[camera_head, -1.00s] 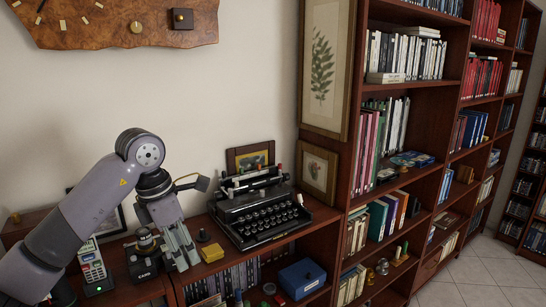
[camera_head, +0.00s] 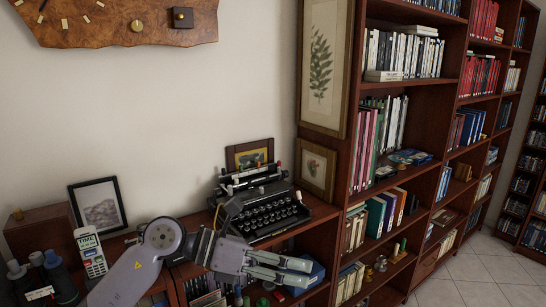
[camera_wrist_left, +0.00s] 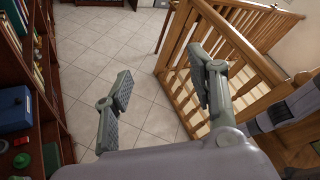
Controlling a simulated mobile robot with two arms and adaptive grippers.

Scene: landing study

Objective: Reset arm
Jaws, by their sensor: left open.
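My left gripper (camera_head: 294,272) reaches in from the lower left in the head view. It points right, in front of the low shelf below the black typewriter (camera_head: 266,210). Its two fingers are spread and empty. The gripper partly covers a blue box (camera_head: 316,272) in the low shelf. My right gripper is in neither view.
A cordless phone (camera_head: 91,250) and a framed picture (camera_head: 98,205) stand at the left. A tall bookcase (camera_head: 345,165) rises at the right. In the left wrist view, a wooden railing (camera_wrist_left: 235,50) stands right of the open tiled floor (camera_wrist_left: 115,40).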

